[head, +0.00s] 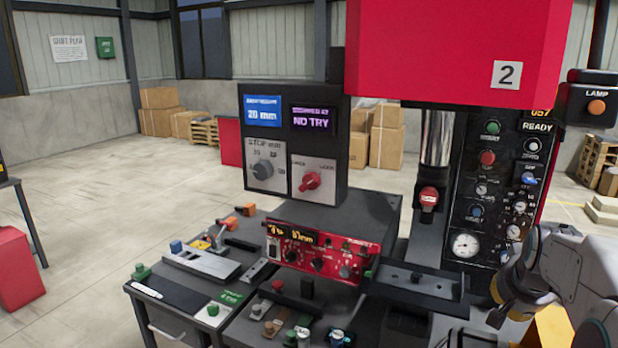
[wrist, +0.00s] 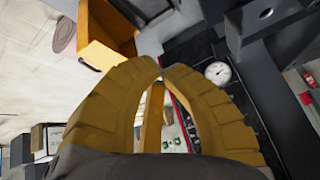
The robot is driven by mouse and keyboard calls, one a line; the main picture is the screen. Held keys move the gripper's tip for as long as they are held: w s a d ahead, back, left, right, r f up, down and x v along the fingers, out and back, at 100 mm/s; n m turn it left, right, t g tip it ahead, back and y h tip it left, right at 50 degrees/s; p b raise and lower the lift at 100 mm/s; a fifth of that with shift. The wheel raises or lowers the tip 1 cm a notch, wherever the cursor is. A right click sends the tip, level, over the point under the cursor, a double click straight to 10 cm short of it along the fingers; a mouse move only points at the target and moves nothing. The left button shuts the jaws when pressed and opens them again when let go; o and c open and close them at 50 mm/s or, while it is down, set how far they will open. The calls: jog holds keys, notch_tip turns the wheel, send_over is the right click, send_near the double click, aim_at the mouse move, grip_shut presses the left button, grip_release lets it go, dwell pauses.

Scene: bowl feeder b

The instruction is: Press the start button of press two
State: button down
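I cannot read a start label on either. A lit "READY" display (head: 538,127) is beside the green button. In the wrist view my gripper (wrist: 161,68) has yellow fingers with tips brought together and nothing visible between them. In the head view my arm is at the lower right, below and right of the panel; the fingertips are not clearly visible.
A lamp box (head: 597,106) with an orange button is right of the panel. A gauge (head: 465,245) sits low on the panel. A red control box (head: 315,252) and a bench with several buttons are left. An orange bin (wrist: 108,38) shows in the wrist view.

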jog(key=s+a+f+n+g+y, duration=0.1)
jog(key=s+a+f+n+g, duration=0.2)
jog(key=s+a, duration=0.6)
jog(key=s+a+f+n+g+y, duration=0.15)
jog(key=s+a+f, duration=0.25)
jog(key=s+a, duration=0.55)
jog(key=s+a+r+n+t, duration=0.2)
jog(key=s+a+n, duration=0.1)
jog(key=s+n, duration=0.1)
jog(key=shift+s+r+y, duration=0.2)
jog(key=shift+s+y, duration=0.15)
jog(key=shift+s, duration=0.1)
jog(key=shift+a+t, duration=0.1)
jog(key=shift+t, duration=0.15)
